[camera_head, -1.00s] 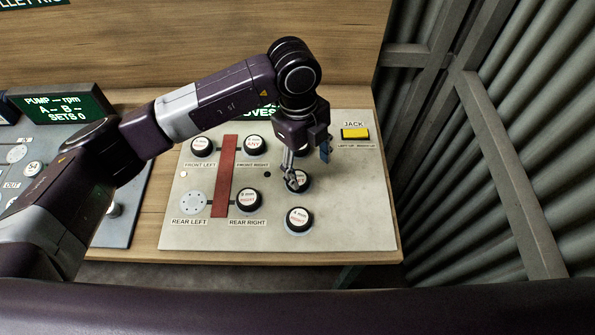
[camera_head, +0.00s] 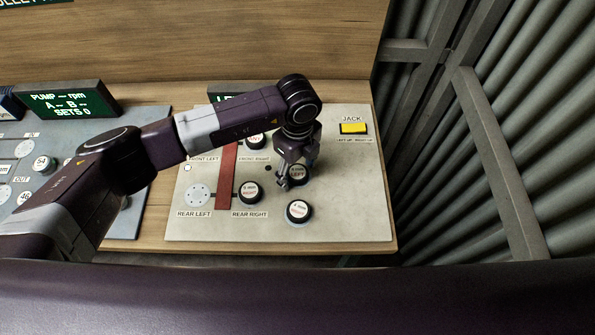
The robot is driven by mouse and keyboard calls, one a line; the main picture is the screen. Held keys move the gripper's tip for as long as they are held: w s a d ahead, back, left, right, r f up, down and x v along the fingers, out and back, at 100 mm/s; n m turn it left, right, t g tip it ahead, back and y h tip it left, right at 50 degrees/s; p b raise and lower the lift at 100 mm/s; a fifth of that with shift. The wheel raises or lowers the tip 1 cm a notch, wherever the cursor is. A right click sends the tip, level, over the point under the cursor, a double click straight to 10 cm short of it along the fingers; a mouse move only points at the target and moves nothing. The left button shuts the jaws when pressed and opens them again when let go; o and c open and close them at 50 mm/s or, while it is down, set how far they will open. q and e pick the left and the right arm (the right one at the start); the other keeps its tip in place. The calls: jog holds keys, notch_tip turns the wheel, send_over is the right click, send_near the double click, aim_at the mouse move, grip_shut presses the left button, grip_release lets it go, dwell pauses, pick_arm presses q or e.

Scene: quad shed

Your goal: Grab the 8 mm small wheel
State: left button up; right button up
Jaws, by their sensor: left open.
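A small round black wheel (camera_head: 298,174) with a white top lettered LEFT in red sits on the grey board (camera_head: 345,205). Its size print is too small to read, so I cannot tell whether it is the 8 mm one. My left gripper (camera_head: 294,178) points down over this wheel, open, with its fingers about the wheel and partly hiding it. I cannot tell whether they touch it. A similar wheel (camera_head: 298,210) lettered RIGHT lies just in front of it. Another wheel (camera_head: 249,191) lettered RIGHT sits at the REAR RIGHT label.
A red bar (camera_head: 226,180) runs down the board's left part. An empty grey hub (camera_head: 197,195) is at REAR LEFT. A yellow JACK button (camera_head: 353,128) is at the back right. A pump display (camera_head: 62,103) stands far left.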

pick_arm(q)
jog(key=c, duration=1.2)
jog(key=shift+c, duration=0.3)
jog(key=shift+r, duration=0.15)
